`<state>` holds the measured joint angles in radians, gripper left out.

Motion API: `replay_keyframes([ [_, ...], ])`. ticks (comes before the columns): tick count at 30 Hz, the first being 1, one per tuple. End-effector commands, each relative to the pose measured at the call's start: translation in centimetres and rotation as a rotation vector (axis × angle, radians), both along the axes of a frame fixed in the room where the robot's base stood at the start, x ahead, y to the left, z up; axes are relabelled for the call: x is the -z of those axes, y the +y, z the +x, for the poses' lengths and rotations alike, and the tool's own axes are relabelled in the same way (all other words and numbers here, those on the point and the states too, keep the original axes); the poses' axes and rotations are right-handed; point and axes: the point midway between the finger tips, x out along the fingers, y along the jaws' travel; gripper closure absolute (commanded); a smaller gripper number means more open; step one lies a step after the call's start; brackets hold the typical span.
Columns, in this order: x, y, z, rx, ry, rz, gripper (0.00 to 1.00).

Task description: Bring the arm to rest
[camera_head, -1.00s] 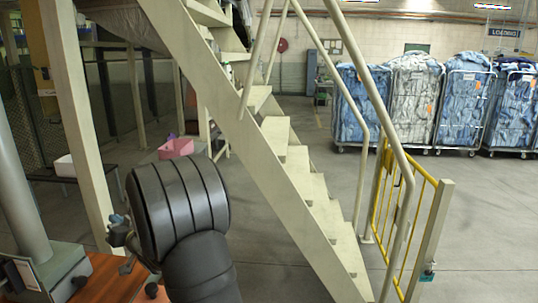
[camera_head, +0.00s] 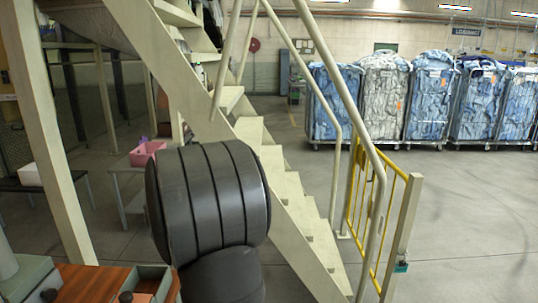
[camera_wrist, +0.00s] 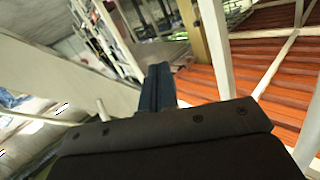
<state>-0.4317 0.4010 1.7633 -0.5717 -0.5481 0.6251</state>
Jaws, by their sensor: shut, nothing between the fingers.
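My gripper (camera_wrist: 159,80) shows in the wrist view as dark blue fingers held together, with nothing between them. It points into open space, with pale beams and an orange-red slatted surface (camera_wrist: 270,75) beyond it. In the head view, my dark ribbed arm (camera_head: 208,200) rises at the lower centre, in front of the stairs. My gripper is hidden in that view.
A pale metal staircase (camera_head: 290,205) with handrails stands close beyond my arm. A yellow gate (camera_head: 386,205) is to its right. A brown wooden surface (camera_head: 90,284) lies at lower left. A pink bin (camera_head: 147,152) and caged carts of cloth (camera_head: 432,100) stand farther back. Floor at right is clear.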

Motion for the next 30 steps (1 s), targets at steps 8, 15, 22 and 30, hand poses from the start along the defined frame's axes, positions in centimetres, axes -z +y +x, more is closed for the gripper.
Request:
replay_keyframes([
  [8, -0.9, -5.5, 1.3, 0.095, -0.001, -0.065, 1.00],
  [15, -1.5, -9.1, 2.0, 0.158, 0.001, -0.111, 1.00],
  [22, -1.6, -10.5, 2.1, 0.183, 0.003, -0.129, 1.00],
  [30, -1.6, -10.6, 2.1, 0.184, 0.003, -0.130, 1.00],
])
